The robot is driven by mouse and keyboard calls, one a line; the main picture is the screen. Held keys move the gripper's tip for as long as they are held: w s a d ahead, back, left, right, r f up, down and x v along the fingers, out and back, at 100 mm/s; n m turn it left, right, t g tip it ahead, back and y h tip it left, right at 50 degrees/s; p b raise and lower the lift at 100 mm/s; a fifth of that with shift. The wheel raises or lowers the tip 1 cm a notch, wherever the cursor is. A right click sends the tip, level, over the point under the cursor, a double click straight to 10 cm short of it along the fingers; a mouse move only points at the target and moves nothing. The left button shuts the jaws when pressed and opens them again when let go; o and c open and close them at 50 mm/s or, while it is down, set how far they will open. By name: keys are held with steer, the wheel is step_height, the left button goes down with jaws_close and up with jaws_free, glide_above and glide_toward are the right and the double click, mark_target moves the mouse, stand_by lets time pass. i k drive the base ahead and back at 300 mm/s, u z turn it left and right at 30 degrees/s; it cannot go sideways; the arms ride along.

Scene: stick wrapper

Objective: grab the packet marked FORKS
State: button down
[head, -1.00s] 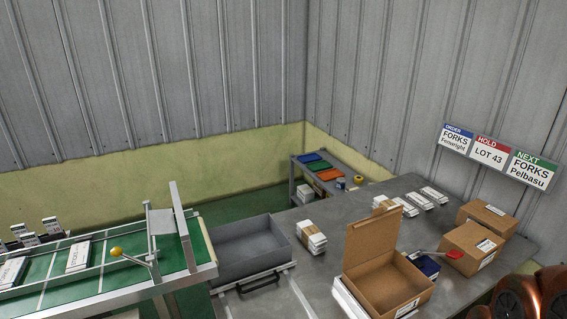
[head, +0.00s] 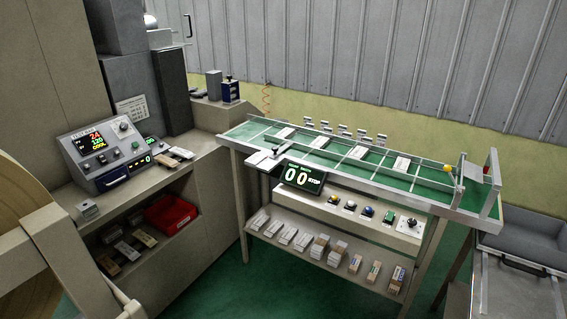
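Several white packets lie spaced along the green conveyor (head: 340,159); one packet (head: 402,164) is toward its right end. Small upright packets or cards (head: 344,131) stand in a row behind the belt. More white packets (head: 302,241) and brown-banded bundles (head: 337,251) lie on the shelf below. The print on all of these is too small to read, so I cannot tell which is marked FORKS. My gripper is not in view.
A control box (head: 101,157) with lit digits stands on the left cabinet, above a red bin (head: 169,214). A counter display (head: 302,177) and a button panel (head: 352,211) front the conveyor. A grey tray (head: 530,243) is at right. Green floor between cabinet and conveyor is clear.

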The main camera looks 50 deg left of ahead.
mark_target(359, 152)
steer(key=z, duration=1.2)
steer(key=k, duration=0.1)
steer(key=u, duration=2.85)
steer(key=i, duration=1.85)
steer(key=z, duration=0.7)
